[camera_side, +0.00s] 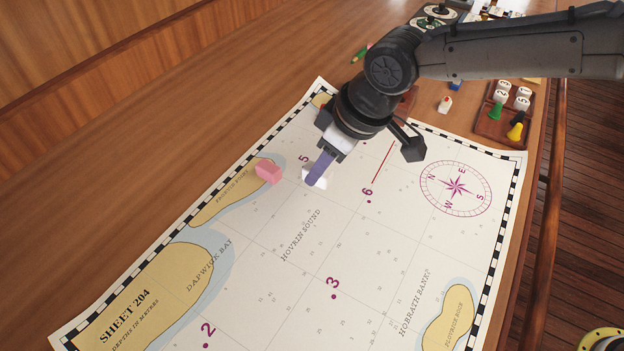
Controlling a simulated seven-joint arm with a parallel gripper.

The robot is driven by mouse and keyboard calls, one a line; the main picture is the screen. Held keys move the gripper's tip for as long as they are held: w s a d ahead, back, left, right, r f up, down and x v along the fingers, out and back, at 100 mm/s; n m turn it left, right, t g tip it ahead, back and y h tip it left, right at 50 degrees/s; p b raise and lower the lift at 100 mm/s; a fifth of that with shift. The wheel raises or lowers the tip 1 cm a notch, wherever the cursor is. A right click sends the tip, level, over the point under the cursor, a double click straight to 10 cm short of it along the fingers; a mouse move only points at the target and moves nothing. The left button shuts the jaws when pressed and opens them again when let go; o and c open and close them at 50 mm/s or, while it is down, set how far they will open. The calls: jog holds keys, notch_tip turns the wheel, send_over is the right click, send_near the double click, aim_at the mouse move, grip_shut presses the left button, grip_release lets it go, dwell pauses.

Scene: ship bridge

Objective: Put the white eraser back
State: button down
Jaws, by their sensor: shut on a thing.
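The white eraser (321,184) is at the tip of my gripper (317,174), over the upper left part of the chart (262,275). My gripper points down and is shut on the white eraser. A purple finger-like part in front hides the eraser's middle, so white shows on both sides of it. I cannot tell whether the eraser touches the chart or is just above it.
A brown tray (489,128) with white dice and green and yellow pawns stands at the upper right. A small white piece with a red-orange top (445,104) is left of it. A green item (360,53) lies behind my arm. The chart's lower middle is clear.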

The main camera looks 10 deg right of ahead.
aim_at(312, 198)
jog(key=shift+w+a+f, duration=0.45)
jog(key=shift+w+f, duration=0.05)
jog(key=shift+f, duration=0.25)
jog(key=shift+w+a+f, duration=0.15)
jog(key=shift+f, duration=1.6)
jog(key=shift+f, duration=0.15)
jog(key=c, duration=0.6)
grip_release()
jog(key=shift+r, duration=0.3)
jog(key=v, duration=1.1)
jog(key=shift+r, duration=0.3)
